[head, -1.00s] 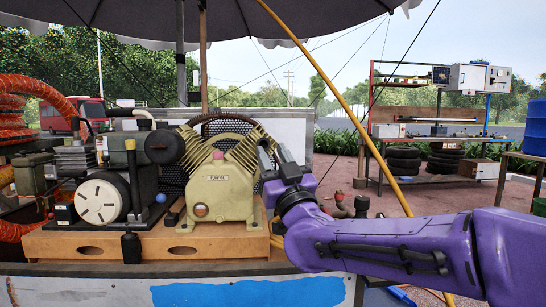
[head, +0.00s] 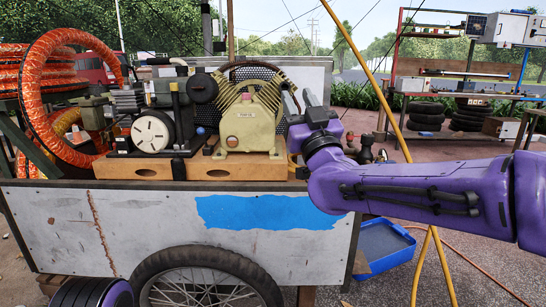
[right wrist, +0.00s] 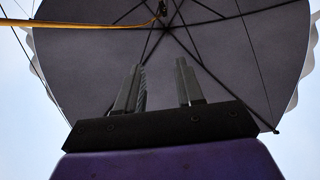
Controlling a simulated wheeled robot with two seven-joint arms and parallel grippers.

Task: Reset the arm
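My right arm comes in from the right in the head view, purple with a dark gripper (head: 302,106). The gripper is raised beside the right end of the beige compressor pump (head: 249,122). In the right wrist view the gripper (right wrist: 160,85) points up towards the umbrella. Its two fingers stand apart with nothing between them. The pump sits on a wooden base (head: 140,169) on the cart (head: 110,225), with a dark motor unit with a pale round cover (head: 152,132) to its left. My left gripper is not in view; a purple part of me shows at the bottom left.
A grey umbrella (right wrist: 230,60) spreads overhead. A yellow pole (head: 372,80) slants down just right of my right gripper. Orange hose coils (head: 45,90) are at the left. A blue tray (head: 385,245) lies on the ground right of the cart; shelves (head: 455,85) stand behind.

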